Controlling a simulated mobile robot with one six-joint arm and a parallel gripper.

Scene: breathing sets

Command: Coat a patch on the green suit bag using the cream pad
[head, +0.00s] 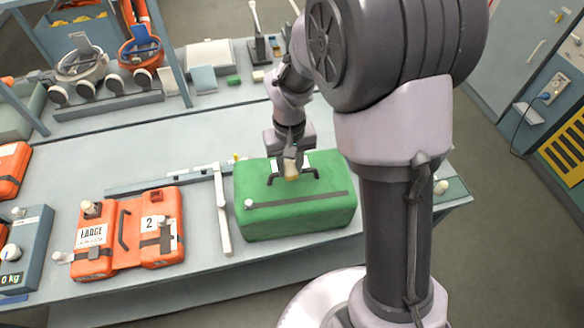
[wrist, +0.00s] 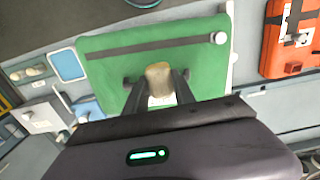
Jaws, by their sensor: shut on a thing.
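The green suit bag (head: 290,222) lies on the grey workbench in the head view, with a dark strap, a white knob at its left end and a dark handle near its back edge. It also fills the upper middle of the wrist view (wrist: 110,68). My gripper (head: 291,168) points down over the back part of the bag, by the handle. It is shut on the cream pad (wrist: 158,76), which also shows below the fingers in the head view (head: 291,173). Whether the pad touches the bag cannot be told. A white patch (wrist: 162,100) shows partly between the fingers.
Orange cases (head: 127,238) and a scale reading 0 kg (head: 22,250) stand further left. Behind are masks on a rack (head: 85,65) and small boxes (head: 207,55). The bench between is mostly clear.

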